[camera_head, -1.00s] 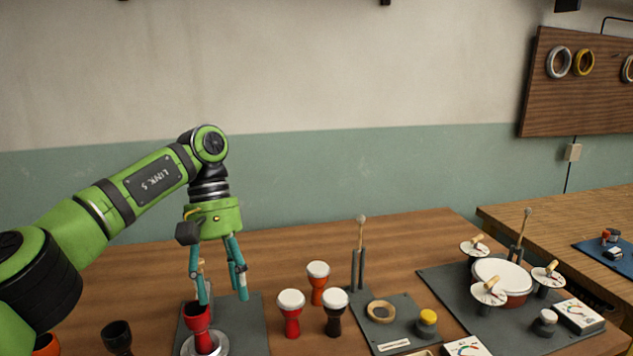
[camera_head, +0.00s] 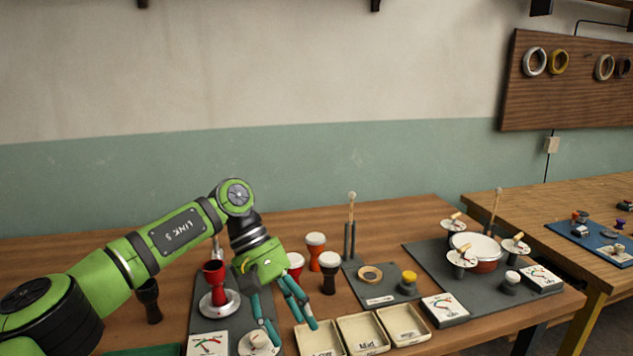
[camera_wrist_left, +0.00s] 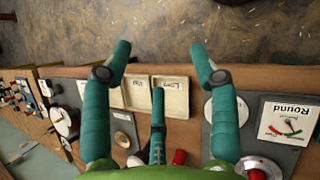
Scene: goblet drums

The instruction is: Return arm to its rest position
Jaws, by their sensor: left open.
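My left gripper (camera_head: 293,333) is open and empty, tilted down to the right over the table's front part. Its teal fingers also show spread apart in the left wrist view (camera_wrist_left: 160,58), with nothing between them. A red goblet drum shell (camera_head: 214,277) stands upright on a round silver base (camera_head: 219,304), left of the gripper and apart from it. Drums with white heads stand behind the gripper: one red (camera_head: 297,262), partly hidden by it, one orange (camera_head: 315,248) and one black (camera_head: 329,270). My right gripper is in neither view.
Cream trays (camera_head: 403,325) lie right of the fingers near the front edge. A gauge box (camera_head: 445,310) sits beyond them. A dark shell (camera_head: 150,302) stands left, near my arm. A drum with clamps around it (camera_head: 477,262) occupies the right mat (camera_head: 425,257).

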